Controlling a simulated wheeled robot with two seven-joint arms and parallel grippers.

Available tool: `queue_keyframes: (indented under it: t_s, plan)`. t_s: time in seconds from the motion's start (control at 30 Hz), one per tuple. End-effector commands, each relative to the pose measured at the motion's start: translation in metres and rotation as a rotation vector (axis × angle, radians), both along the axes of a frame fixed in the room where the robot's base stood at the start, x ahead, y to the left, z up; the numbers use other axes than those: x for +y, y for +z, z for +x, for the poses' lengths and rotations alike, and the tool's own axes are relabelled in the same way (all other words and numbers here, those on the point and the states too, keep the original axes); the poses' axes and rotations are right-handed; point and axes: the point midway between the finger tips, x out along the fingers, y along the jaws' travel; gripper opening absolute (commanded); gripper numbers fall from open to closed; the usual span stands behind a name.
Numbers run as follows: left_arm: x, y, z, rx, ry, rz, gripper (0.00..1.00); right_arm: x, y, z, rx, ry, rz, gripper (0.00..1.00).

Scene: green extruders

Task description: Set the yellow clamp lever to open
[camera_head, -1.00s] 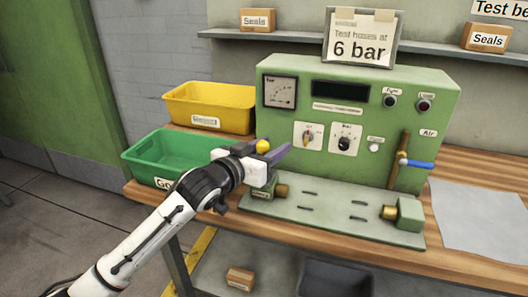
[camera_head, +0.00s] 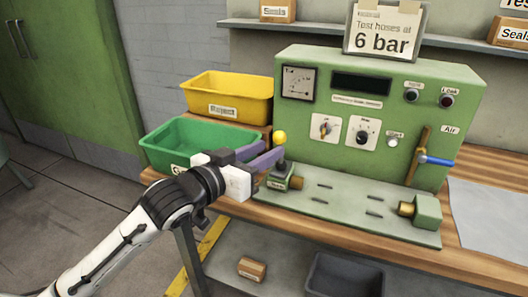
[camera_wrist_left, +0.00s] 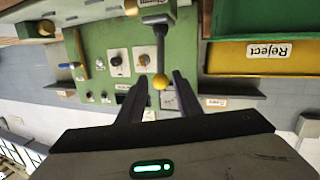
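The yellow clamp lever is a yellow ball knob (camera_head: 280,137) on a dark stem above the small green clamp block (camera_head: 280,178) at the left end of the test plate. The stem stands roughly upright in the head view. My left gripper (camera_head: 274,149), with purple fingers, is open and just left of the knob. In the left wrist view, the knob (camera_wrist_left: 160,82) appears between the open fingertips (camera_wrist_left: 159,78), with no visible contact. The dark stem (camera_wrist_left: 159,45) runs away from the knob to the block. My right gripper is not in view.
A green bin (camera_head: 190,138) and a yellow reject bin (camera_head: 228,97) stand left of the green test panel (camera_head: 390,120). A blue-handled air valve (camera_head: 436,160) and a brass fitting block (camera_head: 427,210) are at the right. A grey sheet (camera_head: 490,215) lies on the wooden bench.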

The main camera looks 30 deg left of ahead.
Motion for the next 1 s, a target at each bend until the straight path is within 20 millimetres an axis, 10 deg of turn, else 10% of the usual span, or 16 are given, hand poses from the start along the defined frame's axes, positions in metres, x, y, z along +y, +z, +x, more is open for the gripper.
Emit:
queue_keyframes:
  t_s: [0.17, 0.6, 1.0]
  plan:
    - [-0.014, -0.031, -0.015, -0.049, -0.017, -0.311, 0.01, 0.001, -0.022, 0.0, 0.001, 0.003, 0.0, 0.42]
    - [0.002, -0.072, -0.111, -0.295, -0.125, -1.397, 0.0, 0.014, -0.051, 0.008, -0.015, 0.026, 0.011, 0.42]
    - [0.002, -0.047, -0.073, -0.314, -0.147, -1.444, 0.0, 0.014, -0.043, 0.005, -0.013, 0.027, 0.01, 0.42]
